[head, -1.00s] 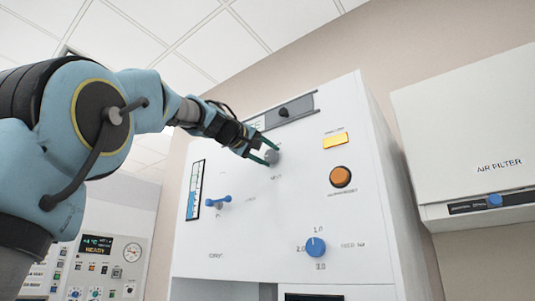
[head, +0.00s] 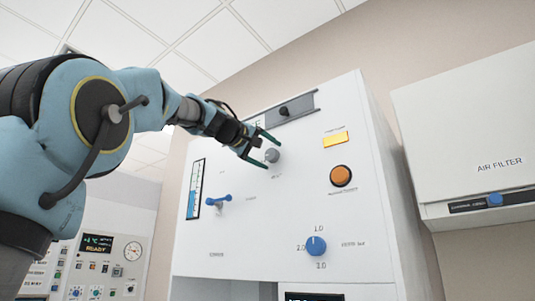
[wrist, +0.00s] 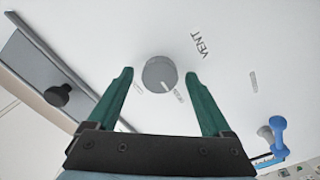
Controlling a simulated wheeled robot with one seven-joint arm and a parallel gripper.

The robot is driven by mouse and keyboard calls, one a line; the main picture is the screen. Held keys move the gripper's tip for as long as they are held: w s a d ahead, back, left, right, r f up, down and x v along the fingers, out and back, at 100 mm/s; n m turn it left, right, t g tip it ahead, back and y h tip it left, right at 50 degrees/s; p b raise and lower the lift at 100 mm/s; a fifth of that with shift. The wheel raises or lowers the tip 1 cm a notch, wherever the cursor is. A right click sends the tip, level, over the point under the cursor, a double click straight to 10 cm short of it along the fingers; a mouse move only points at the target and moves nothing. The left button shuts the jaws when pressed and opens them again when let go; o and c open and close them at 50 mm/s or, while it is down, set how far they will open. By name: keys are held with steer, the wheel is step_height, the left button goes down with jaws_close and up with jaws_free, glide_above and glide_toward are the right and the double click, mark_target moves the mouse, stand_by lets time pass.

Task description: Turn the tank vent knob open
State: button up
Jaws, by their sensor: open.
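The vent knob is a round grey knob (head: 272,156) on the upper part of the white panel. In the wrist view the knob (wrist: 158,72) has a white pointer line on its lower right side, aimed at a small printed label; the word VENT is printed to its right. My gripper (head: 271,154) is open at the panel, with green fingers. In the wrist view my gripper (wrist: 159,74) has one fingertip on each side of the knob, with a visible gap on both sides. The small label text is too blurred to read.
A blue lever (head: 217,200) sits below left of the knob. A slotted grey plate with a dark knob (head: 284,112) lies just above. An orange button (head: 341,176), a yellow label (head: 335,139) and a blue dial (head: 316,245) are to the right.

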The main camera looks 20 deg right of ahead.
steer(key=b+v, duration=0.4)
steer(key=v, duration=0.7)
steer(key=shift+b, duration=0.35)
